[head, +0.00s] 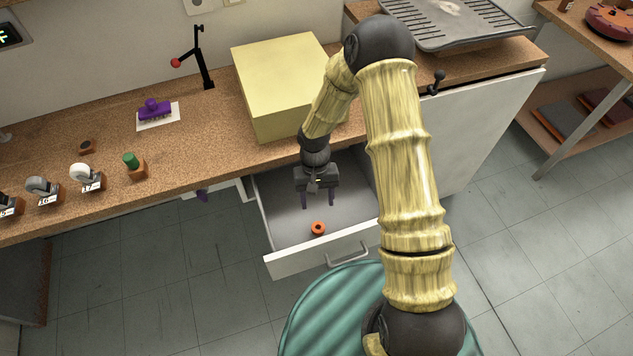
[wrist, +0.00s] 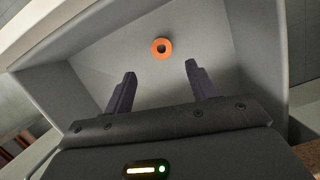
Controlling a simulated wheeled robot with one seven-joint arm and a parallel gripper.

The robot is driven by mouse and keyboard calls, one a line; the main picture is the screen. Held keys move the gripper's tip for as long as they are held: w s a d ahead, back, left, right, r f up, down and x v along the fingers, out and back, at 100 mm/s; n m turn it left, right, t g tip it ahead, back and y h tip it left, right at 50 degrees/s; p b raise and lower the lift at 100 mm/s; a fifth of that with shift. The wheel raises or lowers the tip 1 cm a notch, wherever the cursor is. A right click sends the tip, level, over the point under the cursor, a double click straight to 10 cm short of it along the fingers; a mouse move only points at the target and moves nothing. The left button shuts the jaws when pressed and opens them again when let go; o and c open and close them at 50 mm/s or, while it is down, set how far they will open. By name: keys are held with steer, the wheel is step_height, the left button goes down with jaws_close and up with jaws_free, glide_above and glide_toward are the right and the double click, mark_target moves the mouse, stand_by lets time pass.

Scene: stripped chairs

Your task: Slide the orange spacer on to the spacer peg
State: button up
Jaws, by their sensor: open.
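The orange spacer (head: 318,228), a small ring with a dark hole, lies on the floor of the open drawer (head: 290,262), near its front. In the wrist view the spacer (wrist: 161,49) sits beyond my fingertips, roughly centred between them. My gripper (head: 318,205) points down into the drawer, with its two purple fingers apart and nothing between them; the fingers also show in the wrist view (wrist: 160,70). I cannot clearly make out the spacer peg. Small wooden blocks stand on the bench, one with a green cylinder (head: 130,160) and one with a dark top (head: 87,146).
A yellow box (head: 285,85) stands on the bench (head: 215,140) behind the drawer. A grey tray (head: 450,25) is at upper right.

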steer(key=v, duration=0.6)
stand_by(0.4)
steer(key=s+d+r+t, duration=0.2)
steer(key=s+d+r, duration=0.3)
steer(key=r, duration=0.3)
steer(key=s+d+r+m+t, duration=0.1)
steer(key=s+d+r+t, duration=0.2)
steer(key=r, duration=0.6)
steer(key=s+d, duration=0.2)
steer(key=d, duration=0.1)
steer(key=shift+s+d+r+t, duration=0.15)
steer(key=shift+s+d+t, duration=0.15)
steer(key=shift+s+d, duration=0.1)
steer(key=shift+w, duration=0.25)
steer(key=shift+s+d, duration=0.1)
